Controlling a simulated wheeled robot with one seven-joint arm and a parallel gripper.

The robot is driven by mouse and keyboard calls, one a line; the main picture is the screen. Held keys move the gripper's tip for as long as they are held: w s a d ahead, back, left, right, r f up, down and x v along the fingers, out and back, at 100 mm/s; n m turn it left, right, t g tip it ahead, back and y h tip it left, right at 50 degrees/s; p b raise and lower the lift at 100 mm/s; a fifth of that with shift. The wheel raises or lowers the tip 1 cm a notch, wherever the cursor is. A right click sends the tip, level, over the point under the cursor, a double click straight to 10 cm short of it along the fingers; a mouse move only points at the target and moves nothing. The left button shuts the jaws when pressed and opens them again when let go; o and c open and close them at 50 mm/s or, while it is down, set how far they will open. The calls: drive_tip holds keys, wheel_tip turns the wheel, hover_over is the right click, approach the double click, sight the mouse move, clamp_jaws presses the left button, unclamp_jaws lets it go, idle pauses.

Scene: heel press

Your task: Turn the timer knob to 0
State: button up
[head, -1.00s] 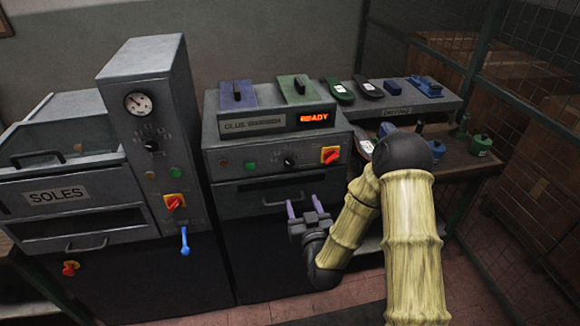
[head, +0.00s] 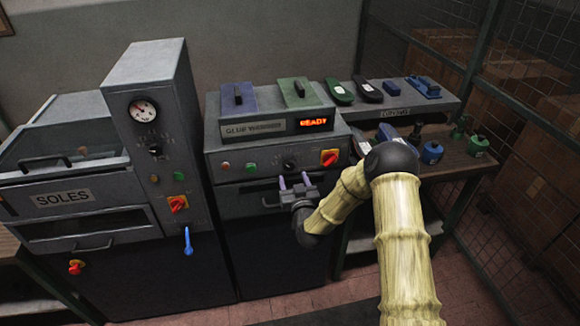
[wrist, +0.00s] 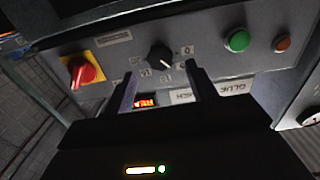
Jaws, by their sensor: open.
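A round black knob (head: 290,165) sits on the front panel of the glue warmer (head: 230,157). In the wrist view the knob (wrist: 160,58) has a raised grip and printed marks around it, with a 0 to its right. Which mark it points at is too small to tell surely. My gripper (head: 294,180) is open and empty, just below and in front of this knob. In the wrist view its two fingers (wrist: 164,80) stand apart, with the knob visible between and beyond the tips. I see no contact.
A red-and-yellow switch (head: 329,158) and a green button (head: 250,167) flank the knob. A drawer handle (head: 270,203) lies below my gripper. The SOLES machine (head: 150,100), with its own dial and blue lever (head: 188,240), stands at left. Shoe forms lie at the back right.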

sight(289, 168)
drive_tip(key=shift+p+x, duration=0.75)
drive_tip(key=shift+x, duration=2.05)
drive_tip(key=c, duration=1)
drive_tip(key=shift+f, duration=0.1)
